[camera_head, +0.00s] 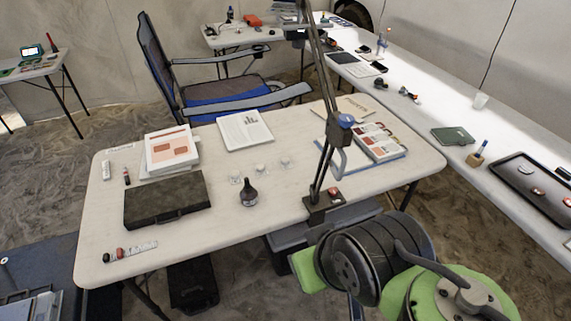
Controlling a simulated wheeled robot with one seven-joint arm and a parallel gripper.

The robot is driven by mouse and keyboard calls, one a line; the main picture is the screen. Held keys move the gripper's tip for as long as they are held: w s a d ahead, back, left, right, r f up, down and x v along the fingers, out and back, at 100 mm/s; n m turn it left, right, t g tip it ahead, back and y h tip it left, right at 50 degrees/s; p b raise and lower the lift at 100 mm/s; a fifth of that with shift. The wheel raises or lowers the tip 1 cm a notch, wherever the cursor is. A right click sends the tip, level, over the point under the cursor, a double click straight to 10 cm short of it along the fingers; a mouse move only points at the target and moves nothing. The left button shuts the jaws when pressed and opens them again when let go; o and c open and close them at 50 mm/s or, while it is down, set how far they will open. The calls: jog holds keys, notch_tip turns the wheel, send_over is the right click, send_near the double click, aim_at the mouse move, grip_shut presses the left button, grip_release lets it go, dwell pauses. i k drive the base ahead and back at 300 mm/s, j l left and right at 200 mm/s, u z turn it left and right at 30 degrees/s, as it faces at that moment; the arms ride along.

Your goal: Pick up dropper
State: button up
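A small dark bottle with a narrow pointed top (249,194), which looks like the dropper, stands upright on the white table (225,250) near its front middle. It is just right of the black case and left of the lamp base. My arm, green and black, fills the bottom right of the head view, in front of the table and apart from the bottle. No fingertips of my gripper show, so I cannot see whether it is open or shut.
A black case (165,201) lies left of the bottle, small clear glasses (261,168) behind it. A lamp (322,200) rises on its right. The table is bare in front of the bottle. A chair (225,98) stands behind.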

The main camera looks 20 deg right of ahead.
aim_at(247, 187)
jog(key=i+u, duration=0.35)
jog(key=i+l+u, duration=0.2)
jog(key=u, duration=0.2)
jog(key=i+l+u, duration=0.35)
jog(key=i+j, duration=0.05)
jog(key=i, duration=0.05)
